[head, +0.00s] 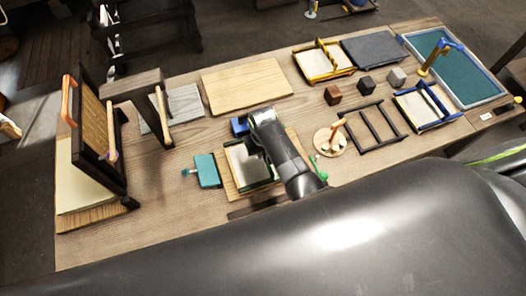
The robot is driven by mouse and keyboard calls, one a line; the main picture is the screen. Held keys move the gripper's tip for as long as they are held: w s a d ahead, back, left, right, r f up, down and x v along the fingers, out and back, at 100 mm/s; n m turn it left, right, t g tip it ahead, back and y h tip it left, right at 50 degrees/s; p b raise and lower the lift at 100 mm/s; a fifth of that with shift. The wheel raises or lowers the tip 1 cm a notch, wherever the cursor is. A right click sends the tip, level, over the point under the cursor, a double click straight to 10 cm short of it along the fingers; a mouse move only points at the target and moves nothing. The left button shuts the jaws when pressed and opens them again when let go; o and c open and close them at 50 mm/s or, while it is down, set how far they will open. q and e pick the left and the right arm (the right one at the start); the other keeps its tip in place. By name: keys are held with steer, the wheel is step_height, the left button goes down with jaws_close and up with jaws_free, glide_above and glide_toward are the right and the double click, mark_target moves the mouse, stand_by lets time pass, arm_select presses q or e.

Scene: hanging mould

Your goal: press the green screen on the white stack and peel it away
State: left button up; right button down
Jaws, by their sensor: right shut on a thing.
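The green screen (262,185) shows as a thin green edge over a pale sheet on a wooden board (231,186), near the middle of the table. The pale white stack (240,163) shows to the left of my arm; the rest is covered by it. My right gripper (258,143) is over the right side of the screen and stack, shut on what appears to be the screen. Its fingertips are hidden by the wrist, so I cannot tell whether the screen touches the stack. My left gripper is not in view.
A teal block (206,171) lies close left of the board, and a round wooden disc (329,141) close right. A dark rack (376,131) stands further right. A hinged mould frame (98,128) stands at the far left. A bare wooden board (246,86) lies behind.

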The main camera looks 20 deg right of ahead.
stand_by(0.6)
steer(key=shift+r, duration=4.75)
